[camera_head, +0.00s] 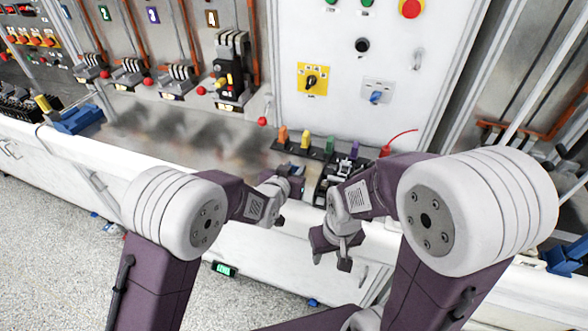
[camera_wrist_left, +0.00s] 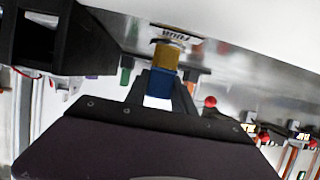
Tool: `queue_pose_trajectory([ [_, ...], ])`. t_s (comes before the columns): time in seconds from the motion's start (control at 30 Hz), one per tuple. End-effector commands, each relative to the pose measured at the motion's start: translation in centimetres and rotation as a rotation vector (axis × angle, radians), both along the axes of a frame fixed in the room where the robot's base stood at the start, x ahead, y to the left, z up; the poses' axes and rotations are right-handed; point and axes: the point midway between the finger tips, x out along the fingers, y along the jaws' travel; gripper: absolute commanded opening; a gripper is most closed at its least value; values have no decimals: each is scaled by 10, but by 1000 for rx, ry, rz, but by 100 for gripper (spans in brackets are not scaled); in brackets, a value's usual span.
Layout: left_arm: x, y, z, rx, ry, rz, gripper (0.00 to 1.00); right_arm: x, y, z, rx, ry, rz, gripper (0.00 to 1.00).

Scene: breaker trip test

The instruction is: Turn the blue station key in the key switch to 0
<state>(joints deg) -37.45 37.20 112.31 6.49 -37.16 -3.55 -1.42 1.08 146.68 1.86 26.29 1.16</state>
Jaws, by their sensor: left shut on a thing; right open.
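The head view does not show this piece clearly. A grey plate with a blue knob or key-like part (camera_head: 376,97) is on the white panel, right of a yellow selector plate (camera_head: 311,80); I cannot read its position. My right gripper (camera_head: 338,252) is open and empty, lower and to the right, pointing down.
The rack (camera_head: 290,147) on the bench holds orange, yellow, green and purple pieces. A black device (camera_head: 333,180) and a red part with a wire (camera_head: 386,150) stand near it. Breakers (camera_head: 232,70) line the back left. Bare bench (camera_head: 200,135) lies left of the rack.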

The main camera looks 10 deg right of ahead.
Motion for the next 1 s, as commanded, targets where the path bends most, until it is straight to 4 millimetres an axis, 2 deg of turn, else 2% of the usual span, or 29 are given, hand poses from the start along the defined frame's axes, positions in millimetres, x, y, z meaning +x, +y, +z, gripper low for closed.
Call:
queue_pose_trajectory([
  [0.3,-1,-1,2,0,1,150,0,0,0,15,0,0,0,47],
  [0.67,-1,0,0,1,1,165,0,0,0,15,0,0,0,47],
  [1.0,-1,-1,3,0,3,258,0,0,0,37,0,0,0,47],
])
